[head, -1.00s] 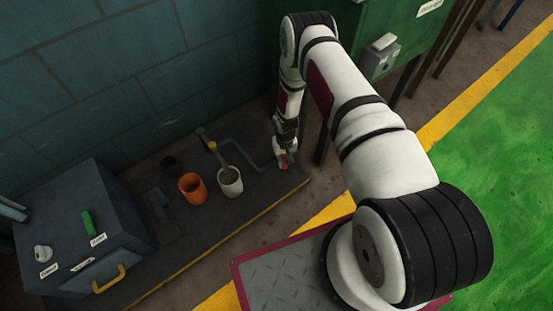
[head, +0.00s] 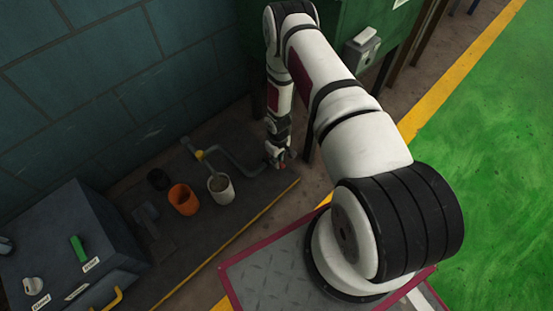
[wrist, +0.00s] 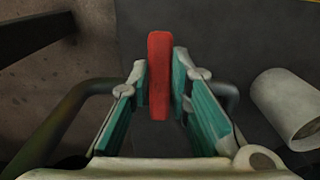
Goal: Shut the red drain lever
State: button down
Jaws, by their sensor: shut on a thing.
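The red drain lever (wrist: 159,75) stands between the teal pads of my gripper (wrist: 160,88) in the wrist view. My gripper is shut on it, with a pad against each side. In the head view my gripper (head: 277,160) is low at the right end of the dark platform, and a small red bit of the lever (head: 283,167) shows at its tip. A grey pipe (head: 236,163) runs up to the lever; it also passes under my gripper in the wrist view (wrist: 62,118). The lever's pivot is hidden.
A grey box with a green handle (head: 78,248) is at far left. A green cabinet (head: 335,50) stands behind my arm.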

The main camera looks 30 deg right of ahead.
jog(key=c, duration=1.5)
grip_release()
notch_tip(320, 180, up, 12)
